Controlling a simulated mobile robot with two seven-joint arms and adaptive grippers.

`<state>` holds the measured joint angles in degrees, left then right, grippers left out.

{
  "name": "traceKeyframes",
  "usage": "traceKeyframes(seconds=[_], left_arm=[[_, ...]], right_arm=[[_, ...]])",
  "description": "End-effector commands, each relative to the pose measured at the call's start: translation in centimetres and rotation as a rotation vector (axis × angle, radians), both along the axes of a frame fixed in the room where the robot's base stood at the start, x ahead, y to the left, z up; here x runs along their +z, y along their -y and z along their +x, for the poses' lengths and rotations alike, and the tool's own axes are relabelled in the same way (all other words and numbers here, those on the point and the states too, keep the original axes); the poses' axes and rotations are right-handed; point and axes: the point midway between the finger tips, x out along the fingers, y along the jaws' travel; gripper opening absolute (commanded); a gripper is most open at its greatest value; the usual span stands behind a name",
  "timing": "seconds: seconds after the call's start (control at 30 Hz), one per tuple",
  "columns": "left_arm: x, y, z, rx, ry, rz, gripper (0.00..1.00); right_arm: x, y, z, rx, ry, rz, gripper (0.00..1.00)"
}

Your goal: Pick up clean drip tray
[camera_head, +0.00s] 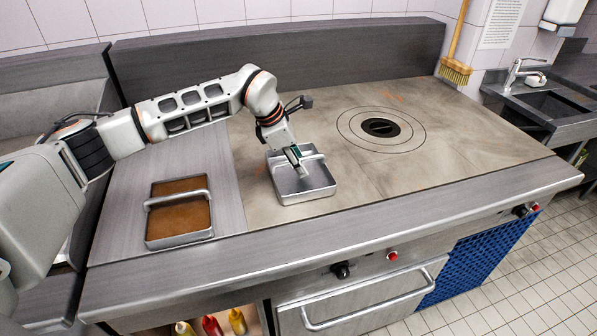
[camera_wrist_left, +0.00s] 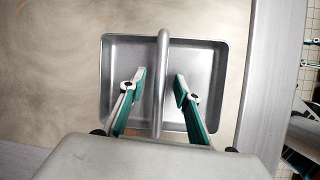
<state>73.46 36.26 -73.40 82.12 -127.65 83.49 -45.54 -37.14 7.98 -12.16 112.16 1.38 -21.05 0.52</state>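The clean drip tray (camera_head: 318,188) is an empty silver metal tray with a bar handle across its top. It sits on the stained cooktop, left of the round burner. The tray (camera_wrist_left: 207,72) also shows in the left wrist view, its handle (camera_wrist_left: 162,75) running up the middle. My left gripper (camera_head: 298,172) is down at the tray. In the left wrist view my left gripper (camera_wrist_left: 159,88) is open, one finger on each side of the handle, with gaps to it. A second tray (camera_head: 180,205), with brown residue inside, sits on the grey side surface at left. My right gripper is not in view.
The round burner (camera_head: 380,128) has a dark centre hole. A dark back panel (camera_head: 270,60) runs behind the cooktop. The front ledge (camera_head: 340,232) has knobs and a drawer handle below it. A sink (camera_head: 560,103) stands at far right. The cooktop between tray and burner is clear.

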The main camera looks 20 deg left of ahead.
Motion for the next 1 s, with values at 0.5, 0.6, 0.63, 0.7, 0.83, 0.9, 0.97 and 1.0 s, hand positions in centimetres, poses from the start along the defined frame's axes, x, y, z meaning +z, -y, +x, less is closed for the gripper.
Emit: traceKeyframes(seconds=[0.5,0.6,0.63,0.7,0.83,0.9,0.97,1.0], left_arm=[[0.1,0.0,0.0,0.000,0.001,-0.001,0.00],[0.1,0.0,0.0,0.000,0.000,-0.001,0.00],[0.1,0.0,0.0,0.000,0.000,-0.001,0.00],[0.1,0.0,0.0,0.000,0.000,-0.001,0.00],[0.6,0.1,0.0,0.000,0.002,-0.001,0.00],[1.4,0.0,0.1,0.000,0.004,-0.001,0.00],[2.1,0.0,0.1,0.000,0.004,-0.001,0.00],[2.8,0.0,0.1,0.000,0.005,-0.001,0.00]], right_arm=[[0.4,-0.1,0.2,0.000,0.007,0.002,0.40],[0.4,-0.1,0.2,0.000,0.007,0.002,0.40],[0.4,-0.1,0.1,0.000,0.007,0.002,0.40],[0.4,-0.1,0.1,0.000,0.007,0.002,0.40],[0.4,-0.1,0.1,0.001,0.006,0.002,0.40],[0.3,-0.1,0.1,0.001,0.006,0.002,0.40],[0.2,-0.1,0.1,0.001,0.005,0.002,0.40],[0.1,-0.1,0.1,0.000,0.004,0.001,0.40]])
